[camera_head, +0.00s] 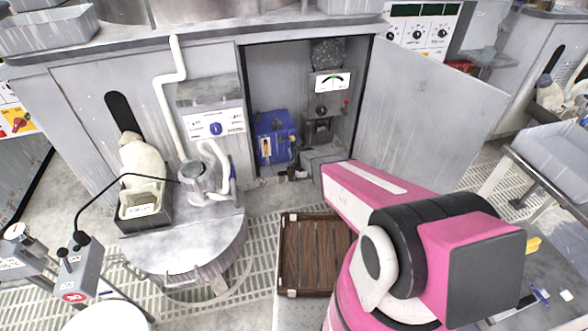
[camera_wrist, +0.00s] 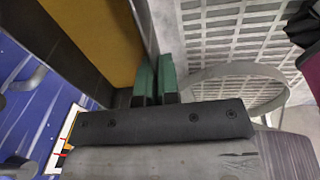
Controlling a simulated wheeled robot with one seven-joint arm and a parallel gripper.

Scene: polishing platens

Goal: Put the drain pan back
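In the wrist view, a dark-walled pan (camera_wrist: 142,25) with an ochre inside fills the upper left; I take it to be the drain pan. The green fingertips of my gripper (camera_wrist: 158,80) are close together, with the pan's thin wall running in between them. In the head view my pink arm reaches to the open cabinet (camera_head: 250,90), and the fingertips and pan cannot be made out there. A blue unit (camera_head: 275,137) stands inside the cabinet at left; a blue surface with a label (camera_wrist: 65,135) shows left of the pan in the wrist view.
The cabinet door (camera_head: 425,100) stands open to the right. A brown slatted tray (camera_head: 316,255) lies in front of the cabinet. A round grey table (camera_head: 190,245) with a grey bin (camera_head: 145,208) stands at left. Grated floor (camera_head: 270,210) shows between them.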

